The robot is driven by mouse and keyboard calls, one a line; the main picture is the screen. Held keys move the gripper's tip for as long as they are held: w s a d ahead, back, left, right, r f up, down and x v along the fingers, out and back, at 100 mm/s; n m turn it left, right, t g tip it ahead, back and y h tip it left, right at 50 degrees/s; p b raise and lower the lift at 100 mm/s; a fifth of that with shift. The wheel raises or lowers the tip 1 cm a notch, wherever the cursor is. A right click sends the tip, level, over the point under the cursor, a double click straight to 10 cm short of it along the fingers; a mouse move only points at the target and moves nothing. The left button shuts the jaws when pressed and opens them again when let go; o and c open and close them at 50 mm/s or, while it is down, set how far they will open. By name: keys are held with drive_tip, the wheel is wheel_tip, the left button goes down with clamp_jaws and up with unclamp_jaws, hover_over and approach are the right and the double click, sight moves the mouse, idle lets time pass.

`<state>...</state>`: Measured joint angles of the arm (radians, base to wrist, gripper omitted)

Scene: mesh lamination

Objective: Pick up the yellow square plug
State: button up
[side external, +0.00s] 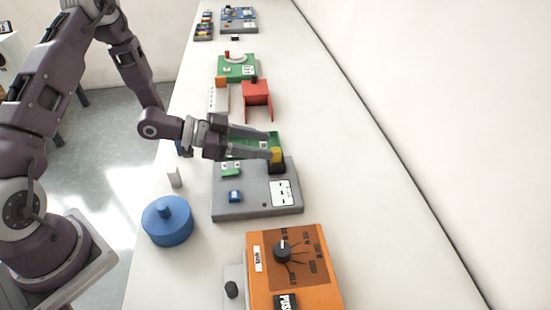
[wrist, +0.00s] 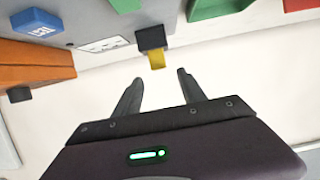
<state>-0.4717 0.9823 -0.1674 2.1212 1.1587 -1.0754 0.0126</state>
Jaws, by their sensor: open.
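The yellow square plug (side external: 276,154) sits on a black block (side external: 277,167) at the back right part of a grey board (side external: 230,206). In the wrist view the yellow plug (wrist: 157,60) sticks out from the black block (wrist: 150,38), just ahead of the gap between my fingertips. My gripper (side external: 270,145) is open and its fingers reach to the plug in the side view. In the wrist view my gripper (wrist: 157,78) has nothing between its fingers. Whether a finger touches the plug cannot be told.
An orange box with a black dial (side external: 297,268) stands in front of the grey board. A blue round container (side external: 167,222) and a small white block (side external: 174,176) stand at left. A green board (side external: 245,148), a red piece (side external: 257,92) and other boards lie behind. The table's right side is clear.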

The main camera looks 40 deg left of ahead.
sight(276, 158)
drive_tip(key=x, duration=0.3)
drive_tip(key=f+x, duration=0.1)
drive_tip(key=x, duration=0.3)
drive_tip(key=shift+w+f, duration=0.15)
drive_tip(key=shift+f, duration=0.1)
clamp_jaws()
